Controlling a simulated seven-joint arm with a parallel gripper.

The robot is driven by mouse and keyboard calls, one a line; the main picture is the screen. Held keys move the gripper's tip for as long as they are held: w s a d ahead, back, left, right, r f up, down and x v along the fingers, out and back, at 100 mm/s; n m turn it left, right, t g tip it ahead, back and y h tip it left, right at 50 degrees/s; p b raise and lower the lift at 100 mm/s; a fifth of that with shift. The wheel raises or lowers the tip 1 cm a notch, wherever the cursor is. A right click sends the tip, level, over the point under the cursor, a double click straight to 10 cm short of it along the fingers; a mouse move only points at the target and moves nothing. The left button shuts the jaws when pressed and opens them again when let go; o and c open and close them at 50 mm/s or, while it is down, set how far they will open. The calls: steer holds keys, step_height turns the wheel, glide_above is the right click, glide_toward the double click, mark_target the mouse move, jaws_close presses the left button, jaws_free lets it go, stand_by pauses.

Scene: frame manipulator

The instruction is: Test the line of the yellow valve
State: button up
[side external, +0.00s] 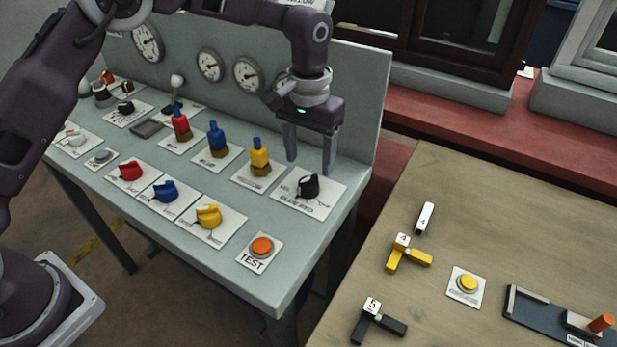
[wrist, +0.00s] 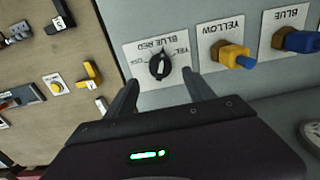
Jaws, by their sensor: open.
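My gripper (side external: 309,166) is open and empty, its fingers pointing down above the black selector knob (side external: 307,186). In the wrist view the open fingertips (wrist: 160,80) lie either side of the knob (wrist: 160,65), apart from it. The knob's plate carries blue, red and yellow labels; I cannot tell its setting surely. A yellow fitting (side external: 259,155) on a brown hex base stands left of it, on a plate reading YELLOW in the wrist view (wrist: 232,55). A yellow handle (side external: 208,216) sits on a plate at the bench front. The orange TEST button (side external: 262,245) is at the front right corner.
Red (side external: 181,126) and blue (side external: 216,141) fittings and red (side external: 131,171) and blue (side external: 166,191) handles stand further left. Gauges (side external: 248,75) line the upright back panel. A wooden table (side external: 500,210) at right holds a yellow button (side external: 467,284) and loose numbered pieces.

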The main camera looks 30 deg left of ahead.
mark_target(309, 178)
step_height(309, 178, down, 6)
steer(key=shift+f, duration=0.2)
jaws_close()
steer(key=shift+m, duration=0.3)
steer(key=m, duration=0.4)
steer(key=shift+m, duration=2.1)
jaws_free()
